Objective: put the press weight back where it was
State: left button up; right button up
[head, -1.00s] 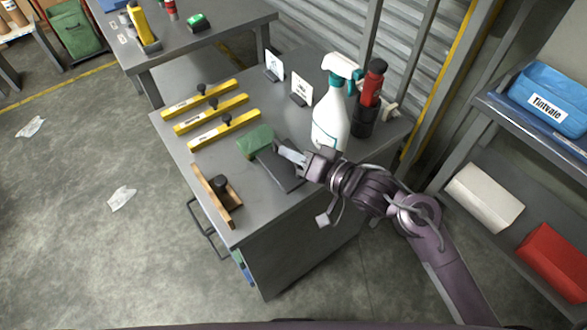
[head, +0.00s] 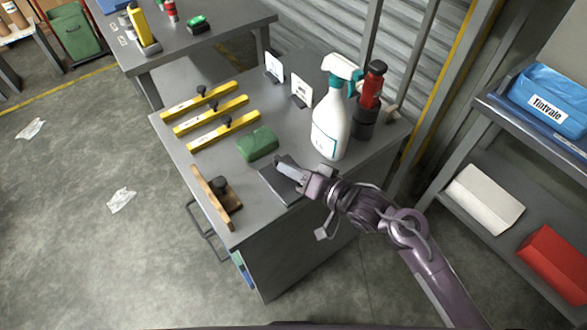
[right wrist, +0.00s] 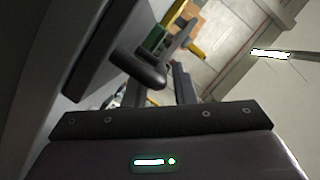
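The press weight looks to be the dark slab (head: 279,184) on or just above the grey table, right of the wooden piece and in front of the green block; I cannot tell whether it touches the tabletop. My right gripper (head: 290,172) is over its upper right part and appears shut on it; the fingers and wrist hide that part. In the right wrist view, a dark slab (right wrist: 95,50) fills the upper left, and a rounded dark part (right wrist: 140,72) shows near the fingers. My left gripper is out of view.
On the table (head: 225,160) are a green block (head: 257,144), several yellow bars (head: 222,131), a wooden piece with a black knob (head: 213,199), a spray bottle (head: 331,125) and a red-and-black bottle (head: 369,95). A shelf (head: 545,135) stands at right.

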jog(key=shift+o, duration=0.7)
jog(key=shift+r, duration=0.15)
jog(key=v, duration=1.2)
